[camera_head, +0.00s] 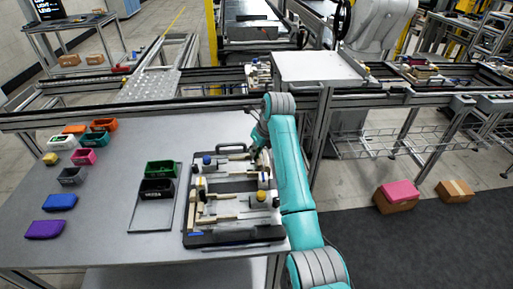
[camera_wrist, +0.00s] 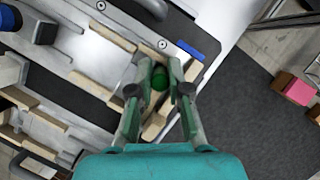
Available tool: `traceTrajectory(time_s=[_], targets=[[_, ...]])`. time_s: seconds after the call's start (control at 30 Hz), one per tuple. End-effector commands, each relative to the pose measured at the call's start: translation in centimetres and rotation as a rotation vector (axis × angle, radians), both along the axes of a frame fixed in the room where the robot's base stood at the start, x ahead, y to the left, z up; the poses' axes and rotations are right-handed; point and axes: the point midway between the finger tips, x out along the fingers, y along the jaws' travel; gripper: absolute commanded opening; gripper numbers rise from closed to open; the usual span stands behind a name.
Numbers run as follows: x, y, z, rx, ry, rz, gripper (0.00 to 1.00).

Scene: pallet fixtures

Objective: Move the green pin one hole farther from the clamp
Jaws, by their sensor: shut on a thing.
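The green pin (camera_wrist: 159,78) shows in the wrist view between the fingertips of my gripper (camera_wrist: 160,88). The gripper is shut on it. The pin's lower end and any hole under it are hidden. In the head view my gripper (camera_head: 262,137) is at the far right part of the pallet fixture (camera_head: 230,238), and the pin cannot be made out there. The fixture also shows in the wrist view (camera_wrist: 112,68), with pale wooden strips and grey rails. I cannot tell for sure which part is the clamp.
The fixture carries a blue knob (camera_head: 207,160) and a yellow knob (camera_head: 261,196). Green (camera_head: 160,168) and black (camera_head: 157,189) bins stand on a tray to its left. Several coloured bins and blocks lie farther left. The table between is clear.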

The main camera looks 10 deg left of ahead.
Motion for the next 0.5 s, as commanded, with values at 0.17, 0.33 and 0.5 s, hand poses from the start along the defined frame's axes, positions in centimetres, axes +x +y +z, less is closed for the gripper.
traceTrajectory(time_s=[0.17, 0.33, 0.5], targets=[[0.01, 0.0, -0.13, 0.0, 0.0, 0.0, 0.0], [0.02, 0.0, -0.11, 0.001, -0.001, 0.0, 0.24], [0.02, 0.01, -0.1, 0.001, -0.001, 0.0, 0.46]])
